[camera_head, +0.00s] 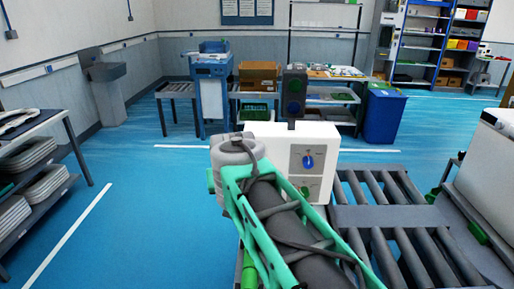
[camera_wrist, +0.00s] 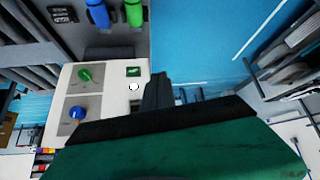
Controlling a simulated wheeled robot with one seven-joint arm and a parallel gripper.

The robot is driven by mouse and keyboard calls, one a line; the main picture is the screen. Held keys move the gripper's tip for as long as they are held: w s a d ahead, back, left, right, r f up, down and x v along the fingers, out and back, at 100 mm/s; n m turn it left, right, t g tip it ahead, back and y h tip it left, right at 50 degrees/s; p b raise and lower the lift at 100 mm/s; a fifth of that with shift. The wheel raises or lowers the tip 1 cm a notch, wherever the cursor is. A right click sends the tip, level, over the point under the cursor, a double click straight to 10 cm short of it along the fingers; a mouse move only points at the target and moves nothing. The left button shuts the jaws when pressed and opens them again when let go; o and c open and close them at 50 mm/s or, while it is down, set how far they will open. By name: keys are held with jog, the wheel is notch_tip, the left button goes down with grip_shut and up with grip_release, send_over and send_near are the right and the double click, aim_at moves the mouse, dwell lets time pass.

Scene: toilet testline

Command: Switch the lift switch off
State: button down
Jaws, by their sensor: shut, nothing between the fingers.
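A white control box (camera_head: 267,136) stands left of the roller conveyor. Its face carries a blue knob (camera_head: 308,162) above a green knob (camera_head: 305,191). In the wrist view the box is upside down, with the green knob (camera_wrist: 84,75), the blue knob (camera_wrist: 77,113), a small green switch (camera_wrist: 133,71) and a round white button (camera_wrist: 134,87). Labels are too small to read, so I cannot tell which is the lift switch. My gripper (camera_wrist: 158,80) is shut and empty, beside the small switch and button in this view; contact is unclear. In the head view my arm hides it.
A dark signal unit (camera_head: 293,92) rises behind the box. The roller conveyor (camera_head: 385,215) lies to the right, with a white machine (camera_head: 490,165) beyond it. A rack of trays (camera_head: 35,165) stands at left. Blue floor (camera_head: 140,190) is clear between rack and arm.

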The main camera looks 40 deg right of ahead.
jog(key=w+d+r+m+t+h, duration=0.1)
jog(key=w+d+r+m+h, duration=0.1)
jog(key=d+r, duration=0.7)
jog(key=shift+w+d+r+m+h, duration=0.2)
jog(key=shift+w+r+m+h, duration=0.1)
jog(key=shift+w+m, duration=0.1)
jog(key=p+x, duration=0.2)
jog(key=x, duration=0.8)
jog(key=shift+w, duration=0.15)
jog(key=shift+a+f, duration=0.1)
jog(key=t+b, duration=0.1)
jog(key=b, duration=0.1)
jog(key=shift+f+b, duration=0.2)
jog(key=shift+b, duration=0.2)
